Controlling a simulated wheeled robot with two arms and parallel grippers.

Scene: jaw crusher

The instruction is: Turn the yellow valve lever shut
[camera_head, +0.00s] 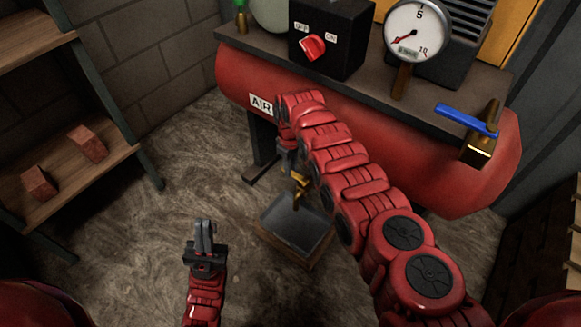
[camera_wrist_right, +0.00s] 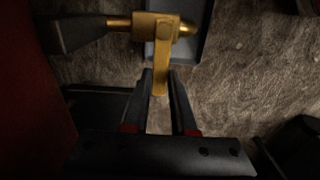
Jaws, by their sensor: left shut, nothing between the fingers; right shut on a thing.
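The yellow valve lever (camera_head: 301,182) is under the red air tank, partly hidden by my right arm in the head view. In the right wrist view the lever (camera_wrist_right: 160,79) is a flat yellow bar, running from a brass valve body (camera_wrist_right: 181,28) down between the fingers. My right gripper (camera_wrist_right: 160,82) is shut on the bar's end, with a finger on each side. In the head view its fingers are mostly hidden by my arm. My left gripper (camera_head: 205,224) is shut and empty, over the floor to the left, apart from the valve.
The red tank (camera_head: 238,78) carries a black switch box (camera_head: 345,38) with a red knob, a gauge (camera_head: 416,30) and a blue lever (camera_head: 466,117). A grey tray (camera_head: 263,229) lies below the valve. A shelf (camera_head: 100,165) with two red blocks stands left.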

